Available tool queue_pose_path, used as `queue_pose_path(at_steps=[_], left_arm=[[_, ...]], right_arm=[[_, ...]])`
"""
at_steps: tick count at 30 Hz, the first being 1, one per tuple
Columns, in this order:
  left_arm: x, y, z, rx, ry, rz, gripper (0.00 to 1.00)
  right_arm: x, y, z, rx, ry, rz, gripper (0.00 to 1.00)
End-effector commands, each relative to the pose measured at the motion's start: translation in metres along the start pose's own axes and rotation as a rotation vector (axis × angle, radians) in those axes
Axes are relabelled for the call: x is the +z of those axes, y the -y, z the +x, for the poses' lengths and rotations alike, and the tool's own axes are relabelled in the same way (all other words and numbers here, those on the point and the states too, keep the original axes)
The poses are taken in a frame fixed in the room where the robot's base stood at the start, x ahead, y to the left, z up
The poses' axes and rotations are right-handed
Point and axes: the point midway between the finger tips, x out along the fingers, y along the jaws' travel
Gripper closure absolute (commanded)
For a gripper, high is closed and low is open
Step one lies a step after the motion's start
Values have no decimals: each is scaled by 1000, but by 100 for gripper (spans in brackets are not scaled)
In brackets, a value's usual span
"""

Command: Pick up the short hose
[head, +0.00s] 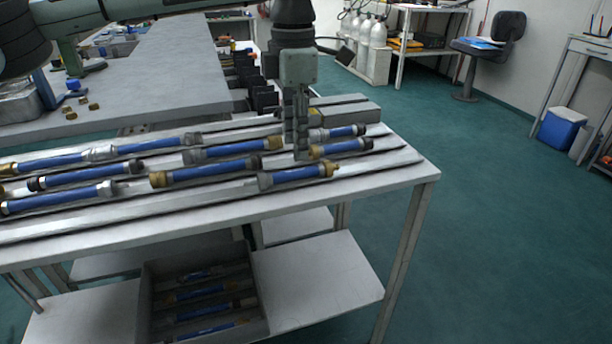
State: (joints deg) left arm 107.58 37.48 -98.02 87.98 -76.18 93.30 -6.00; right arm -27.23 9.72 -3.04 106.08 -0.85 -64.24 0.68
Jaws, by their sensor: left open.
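Several blue hoses with brass or grey end fittings lie in rows on the white table (375,183). The shorter ones are at the right end: one at the back (341,132), one in the middle (341,148) and one at the front (297,174). I cannot tell which of them is the short hose. My left gripper (301,150) points straight down among these hoses, its fingers close together in this view and partly hiding the hose ends behind. I see no hose held in it. My right gripper is out of view.
Longer hoses (85,174) lie to the left between raised rails. A bin with more hoses (262,328) stands on the lower shelf. A grey bench (165,70) with brass fittings is behind. Open green floor (500,240) lies right.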

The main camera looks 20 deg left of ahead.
Motion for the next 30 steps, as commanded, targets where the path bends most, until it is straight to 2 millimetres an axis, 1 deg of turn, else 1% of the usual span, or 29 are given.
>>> queue_pose_path(at_steps=[6, 9, 12, 15, 21, 23, 30], left_arm=[[-1, 1, 26, 0, -2, 1, 58], [-2, 2, 42, 0, -3, 0, 58], [-2, 1, 55, -1, -2, -1, 58], [-1, 1, 61, -1, 0, -1, 58], [-1, 1, 61, 0, 0, 0, 58], [-1, 1, 61, 0, 0, 0, 64], [-1, 1, 61, 0, 0, 0, 94]], right_arm=[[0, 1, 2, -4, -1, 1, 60], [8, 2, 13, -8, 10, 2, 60], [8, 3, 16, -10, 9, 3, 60], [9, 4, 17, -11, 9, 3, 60], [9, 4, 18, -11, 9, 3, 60], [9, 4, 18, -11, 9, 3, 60], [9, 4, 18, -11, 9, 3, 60]])
